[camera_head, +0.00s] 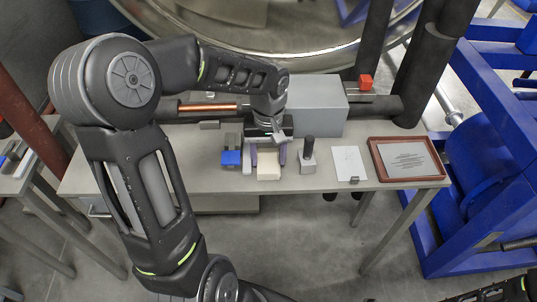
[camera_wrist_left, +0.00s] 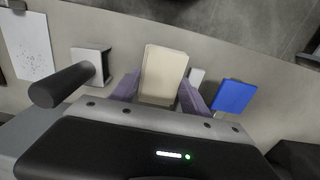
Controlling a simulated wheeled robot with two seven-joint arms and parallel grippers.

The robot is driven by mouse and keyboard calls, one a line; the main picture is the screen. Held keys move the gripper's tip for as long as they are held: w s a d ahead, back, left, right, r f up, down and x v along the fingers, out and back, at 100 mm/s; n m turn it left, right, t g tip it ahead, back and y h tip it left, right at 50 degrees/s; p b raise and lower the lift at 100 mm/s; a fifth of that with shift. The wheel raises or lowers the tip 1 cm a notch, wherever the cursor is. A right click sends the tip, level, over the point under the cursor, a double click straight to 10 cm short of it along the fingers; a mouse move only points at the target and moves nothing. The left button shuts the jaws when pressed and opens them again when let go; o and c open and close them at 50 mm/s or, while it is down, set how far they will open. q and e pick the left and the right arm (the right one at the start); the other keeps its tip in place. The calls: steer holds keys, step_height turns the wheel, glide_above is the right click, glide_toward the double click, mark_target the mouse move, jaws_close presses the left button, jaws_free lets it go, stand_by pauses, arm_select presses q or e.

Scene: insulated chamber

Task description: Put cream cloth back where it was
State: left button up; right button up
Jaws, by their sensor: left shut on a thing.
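The cream cloth (camera_head: 268,172) is a pale folded block at the front of the grey table, and it also shows in the left wrist view (camera_wrist_left: 163,75). My left gripper (camera_head: 268,160) reaches down over the table with its purple-grey fingers on both sides of the cloth, shut on it. In the left wrist view the fingers (camera_wrist_left: 158,98) flank the near end of the cloth. I cannot tell whether the cloth touches the table. My right gripper is not clearly seen; only a dark part of my arm shows at the lower right of the head view.
A blue block (camera_head: 231,158) sits left of the cloth. A stand with a dark handle (camera_head: 308,155) is to its right, then a white sheet (camera_head: 348,163) and a red-brown framed plaque (camera_head: 406,160). A grey box (camera_head: 318,104) stands behind. Bare tabletop (camera_head: 190,165) lies at left.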

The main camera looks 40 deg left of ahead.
mark_target(268, 160)
arm_select(q)
steer(key=shift+f, duration=0.15)
steer(key=o, duration=1.2)
step_height(268, 160, up, 12)
steer(key=shift+r, duration=0.25)
